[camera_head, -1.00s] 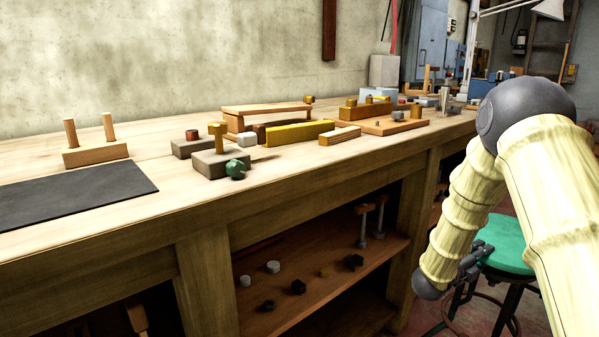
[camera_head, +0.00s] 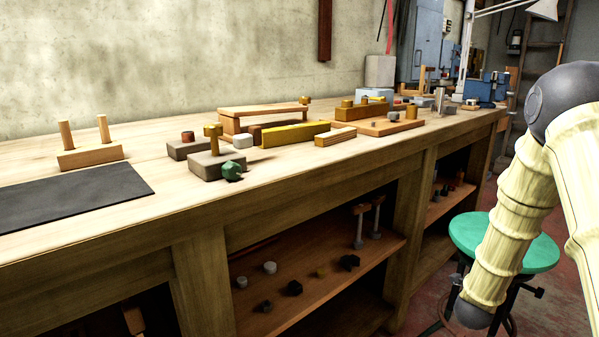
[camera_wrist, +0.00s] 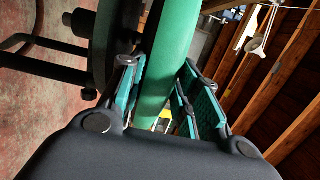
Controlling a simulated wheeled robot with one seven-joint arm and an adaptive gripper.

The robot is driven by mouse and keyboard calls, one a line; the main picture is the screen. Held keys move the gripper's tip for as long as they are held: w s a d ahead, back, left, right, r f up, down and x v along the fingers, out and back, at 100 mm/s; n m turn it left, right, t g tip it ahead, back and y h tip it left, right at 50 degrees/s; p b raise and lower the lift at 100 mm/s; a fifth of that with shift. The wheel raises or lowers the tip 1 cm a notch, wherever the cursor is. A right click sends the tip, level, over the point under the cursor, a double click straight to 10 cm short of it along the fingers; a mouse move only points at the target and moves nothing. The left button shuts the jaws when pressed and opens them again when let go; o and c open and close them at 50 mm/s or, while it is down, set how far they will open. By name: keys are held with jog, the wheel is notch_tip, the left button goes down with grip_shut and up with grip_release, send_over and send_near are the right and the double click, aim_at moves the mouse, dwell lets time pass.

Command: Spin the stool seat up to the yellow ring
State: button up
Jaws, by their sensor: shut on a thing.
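The stool has a round green seat (camera_head: 536,254) on dark legs, and stands on the floor at the right of the head view, partly behind my arm. In the wrist view the green seat (camera_wrist: 178,45) runs edge-on between the two fingers of my gripper (camera_wrist: 160,88), which is shut on its rim. The gripper is hidden behind my arm in the head view. The dark stool legs and underside (camera_wrist: 60,60) show at the left of the wrist view. I cannot make out a yellow ring on the stool.
A long wooden workbench (camera_head: 285,205) stands left of the stool, with wooden blocks and a black mat (camera_head: 70,195) on top. Its lower shelf (camera_head: 335,268) holds small knobs and parts. Red floor (camera_head: 565,310) shows around the stool.

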jog(key=shift+s+d+n+t+y, duration=0.6)
jog(key=shift+d+y, duration=0.05)
jog(key=shift+y, duration=0.05)
jog(key=shift+s+d+r+n+t+y+p, duration=0.1)
jog(key=shift+s+d+n+t+y+p, duration=0.3)
jog(key=shift+d+y, duration=0.2)
jog(key=shift+s+d+n+t+y+p, duration=0.2)
jog(key=shift+d+n+t+y+p, duration=0.1)
jog(key=shift+d+n+y, duration=0.25)
jog(key=shift+s+d+n+y, duration=0.15)
jog(key=shift+s+n+y, duration=0.1)
jog(key=shift+y, duration=0.2)
jog(key=o, duration=1.8)
jog(key=shift+w, duration=0.1)
jog(key=p+v, duration=0.1)
jog(key=v, duration=0.8)
jog(key=shift+p, duration=0.35)
